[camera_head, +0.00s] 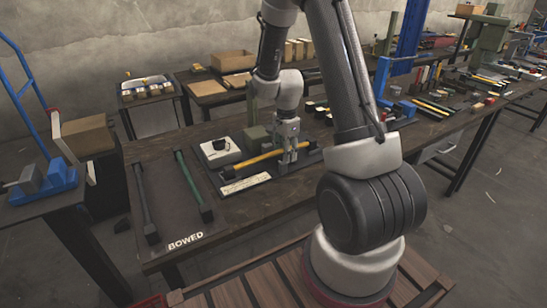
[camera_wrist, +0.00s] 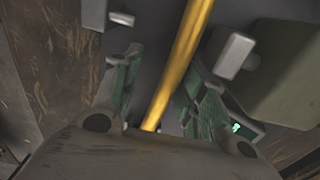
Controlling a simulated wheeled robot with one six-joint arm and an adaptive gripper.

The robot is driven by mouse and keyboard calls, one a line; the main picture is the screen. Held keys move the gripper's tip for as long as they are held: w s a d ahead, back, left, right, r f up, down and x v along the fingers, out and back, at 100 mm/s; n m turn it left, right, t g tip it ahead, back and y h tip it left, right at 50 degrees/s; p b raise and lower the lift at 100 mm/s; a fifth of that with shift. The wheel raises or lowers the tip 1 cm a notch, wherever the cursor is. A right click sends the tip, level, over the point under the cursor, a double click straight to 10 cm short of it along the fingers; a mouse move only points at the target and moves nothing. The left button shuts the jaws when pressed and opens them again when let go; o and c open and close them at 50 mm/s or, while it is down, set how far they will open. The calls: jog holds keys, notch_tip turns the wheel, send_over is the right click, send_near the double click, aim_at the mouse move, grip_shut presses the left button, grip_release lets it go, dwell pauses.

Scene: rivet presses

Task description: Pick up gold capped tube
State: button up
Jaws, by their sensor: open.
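The gold tube (camera_head: 256,159) with dark end caps lies level across a dark fixture plate on the workbench. In the wrist view the gold tube (camera_wrist: 183,62) runs between the two fingers of my gripper (camera_wrist: 152,88). My gripper (camera_head: 288,153) points down over the right part of the tube. The wrist view hides the tube's ends.
Left of the fixture, a black tube (camera_head: 144,205) and a green tube (camera_head: 190,184) lie on a board marked BOWED. A white gauge block (camera_head: 219,151) sits behind the gold tube. A white label plate (camera_head: 245,183) lies in front.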

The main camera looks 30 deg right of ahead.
jog(key=shift+c, duration=0.2)
grip_shut()
